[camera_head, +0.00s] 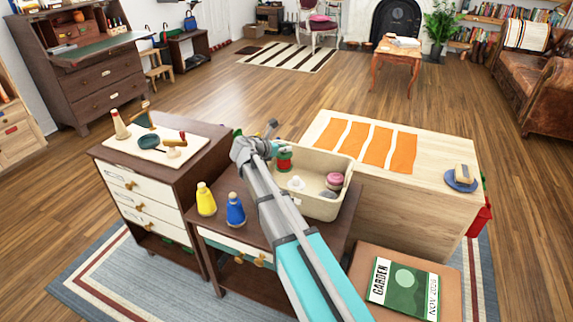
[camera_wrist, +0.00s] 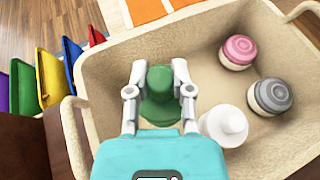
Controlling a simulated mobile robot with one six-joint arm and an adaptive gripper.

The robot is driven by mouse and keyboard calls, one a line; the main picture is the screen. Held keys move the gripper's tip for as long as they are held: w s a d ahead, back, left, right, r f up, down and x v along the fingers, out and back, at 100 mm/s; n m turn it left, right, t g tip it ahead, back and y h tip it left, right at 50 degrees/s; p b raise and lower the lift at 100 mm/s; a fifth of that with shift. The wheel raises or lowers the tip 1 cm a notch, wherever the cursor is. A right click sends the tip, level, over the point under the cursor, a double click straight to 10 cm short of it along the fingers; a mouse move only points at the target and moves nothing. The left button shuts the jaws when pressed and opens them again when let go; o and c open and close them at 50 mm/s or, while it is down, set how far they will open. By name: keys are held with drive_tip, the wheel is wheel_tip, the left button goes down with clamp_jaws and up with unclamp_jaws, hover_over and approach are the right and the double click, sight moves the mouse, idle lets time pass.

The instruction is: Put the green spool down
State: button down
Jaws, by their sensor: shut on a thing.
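The green spool (camera_wrist: 159,98) is between the two fingers of my gripper (camera_wrist: 160,98) in the wrist view, and the fingers are shut on it. In the head view the spool (camera_head: 284,161) shows at the end of my arm, with a red patch on it. My gripper is over the left part of a cream basket (camera_head: 325,211). Whether the spool touches the basket floor cannot be told.
The basket holds a white bottle-like piece (camera_wrist: 224,127), a pink-topped piece (camera_wrist: 238,51) and a grey-topped piece (camera_wrist: 272,96). A yellow spool-like piece (camera_head: 206,200) and a blue one (camera_head: 235,210) stand left of it. Orange cloths (camera_head: 376,146) lie on the wooden chest beyond.

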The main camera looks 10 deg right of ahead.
drive_tip(key=shift+w+d+f+b, duration=0.4)
drive_tip(key=shift+w+f+b, duration=0.15)
drive_tip(key=shift+f, duration=0.2)
drive_tip(key=shift+w+d+f+b, duration=0.35)
drive_tip(key=shift+w+f+b, duration=0.15)
drive_tip(key=shift+f, duration=0.25)
drive_tip(key=shift+f, duration=0.1)
drive_tip(key=shift+w+d+f+b, duration=0.15)
drive_tip(key=shift+f+b, duration=0.85)
drive_tip(key=shift+b, duration=0.05)
drive_tip(key=shift+w+d+f+b, duration=0.1)
drive_tip(key=shift+f+b, duration=0.85)
drive_tip(key=shift+b, duration=0.05)
drive_tip(key=shift+f, duration=0.1)
drive_tip(key=c, duration=0.5)
unclamp_jaws()
